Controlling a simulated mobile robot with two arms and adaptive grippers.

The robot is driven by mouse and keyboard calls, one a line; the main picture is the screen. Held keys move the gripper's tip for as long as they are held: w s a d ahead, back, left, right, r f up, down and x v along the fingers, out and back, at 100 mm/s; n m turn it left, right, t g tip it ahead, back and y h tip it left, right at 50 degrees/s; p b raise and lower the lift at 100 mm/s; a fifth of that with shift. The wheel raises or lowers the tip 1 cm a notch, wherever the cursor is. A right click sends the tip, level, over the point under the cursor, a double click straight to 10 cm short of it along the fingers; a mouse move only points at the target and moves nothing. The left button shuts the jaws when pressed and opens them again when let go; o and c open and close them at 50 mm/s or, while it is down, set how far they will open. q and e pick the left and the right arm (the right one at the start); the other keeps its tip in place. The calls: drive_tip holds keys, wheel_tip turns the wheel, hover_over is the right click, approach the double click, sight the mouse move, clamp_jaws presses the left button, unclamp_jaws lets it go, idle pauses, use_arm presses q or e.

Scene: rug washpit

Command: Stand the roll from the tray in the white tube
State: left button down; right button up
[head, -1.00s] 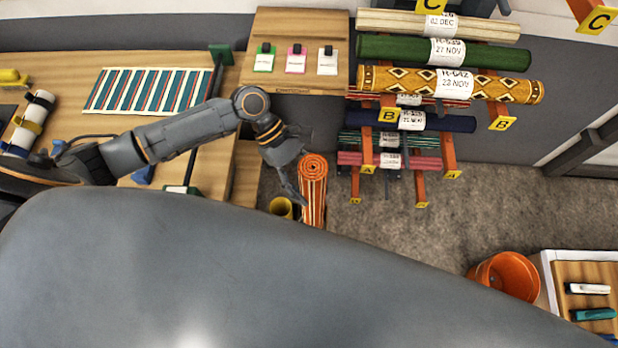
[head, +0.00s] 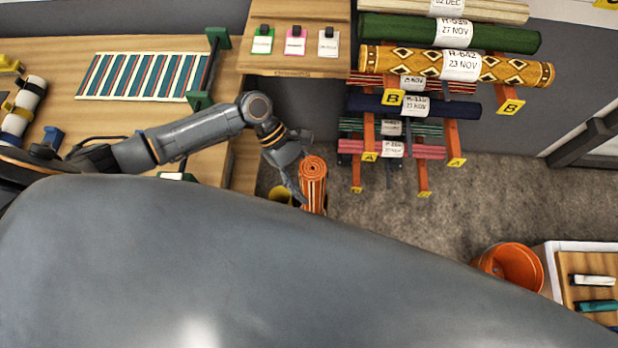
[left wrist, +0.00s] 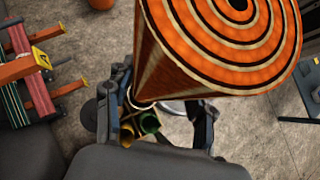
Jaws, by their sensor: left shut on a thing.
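The orange, cream and dark striped roll (head: 314,185) stands upright, its spiral top end facing up in the head view. My left gripper (head: 298,172) is shut on it from the left side. In the left wrist view the roll (left wrist: 225,45) fills the top, its spiral end close to the camera, and runs down between the fingers of the left gripper (left wrist: 160,95). Its lower end is hidden. I cannot clearly make out the white tube; a pale rim (left wrist: 174,106) shows partly behind the roll. My right gripper is not in view.
A yellow tube (head: 281,194) stands left of the roll, and a green one (left wrist: 149,122) shows in the wrist view. A rack of labelled rolls (head: 450,65) is at the right. An orange bucket (head: 510,265) stands on open floor. The wooden bench (head: 120,110) is left.

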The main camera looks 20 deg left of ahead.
use_arm(q)
wheel_tip(320, 180, down, 17)
drive_tip(key=b, duration=0.9)
drive_tip(key=shift+f+b, duration=0.15)
drive_tip(key=shift+b, duration=0.2)
idle(0.4)
drive_tip(key=shift+c, duration=2)
unclamp_jaws()
drive_tip(key=shift+f, duration=0.1)
drive_tip(key=v, duration=1.2)
drive_tip(key=shift+d, duration=0.1)
